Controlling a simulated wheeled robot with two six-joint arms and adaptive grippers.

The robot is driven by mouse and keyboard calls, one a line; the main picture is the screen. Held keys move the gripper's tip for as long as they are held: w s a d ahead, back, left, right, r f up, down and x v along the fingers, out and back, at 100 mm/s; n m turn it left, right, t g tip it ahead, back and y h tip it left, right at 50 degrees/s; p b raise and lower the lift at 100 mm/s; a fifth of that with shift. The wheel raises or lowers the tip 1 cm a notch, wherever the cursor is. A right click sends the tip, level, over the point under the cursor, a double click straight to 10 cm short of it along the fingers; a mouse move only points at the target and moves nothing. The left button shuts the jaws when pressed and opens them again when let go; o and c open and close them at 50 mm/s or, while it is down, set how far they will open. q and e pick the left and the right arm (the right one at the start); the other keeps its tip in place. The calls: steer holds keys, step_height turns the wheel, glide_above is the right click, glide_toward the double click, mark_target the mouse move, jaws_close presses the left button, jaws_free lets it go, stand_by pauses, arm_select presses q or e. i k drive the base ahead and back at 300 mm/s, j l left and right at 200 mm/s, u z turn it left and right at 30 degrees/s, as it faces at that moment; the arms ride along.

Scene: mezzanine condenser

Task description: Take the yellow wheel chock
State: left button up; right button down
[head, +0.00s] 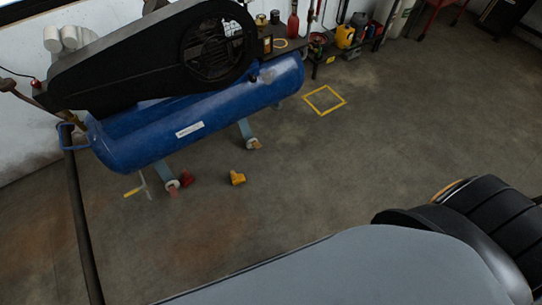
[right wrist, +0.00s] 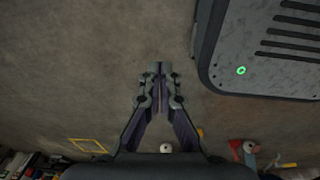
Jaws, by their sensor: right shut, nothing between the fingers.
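A small yellow wheel chock (head: 237,178) lies on the concrete floor in the head view, in front of the blue compressor tank (head: 190,118) and apart from it. In the right wrist view a bit of yellow, likely the chock (right wrist: 200,133), shows just right of my right gripper's finger and is partly hidden by it. My right gripper (right wrist: 161,68) is shut and empty, its fingertips together over bare floor. It does not show in the head view. My left gripper is in neither view.
A yellow-handled tool (head: 133,191) and a red piece (head: 186,178) lie by the compressor's feet. A dark pipe (head: 80,215) stands at the left. A yellow square (head: 324,100) is marked on the floor. Cans and tools line the back wall. Floor right of the chock is clear.

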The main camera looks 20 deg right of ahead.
mark_target(236, 178)
steer(key=i+l+u, duration=0.15)
steer(key=i+u, duration=0.2)
steer(key=i, duration=0.75)
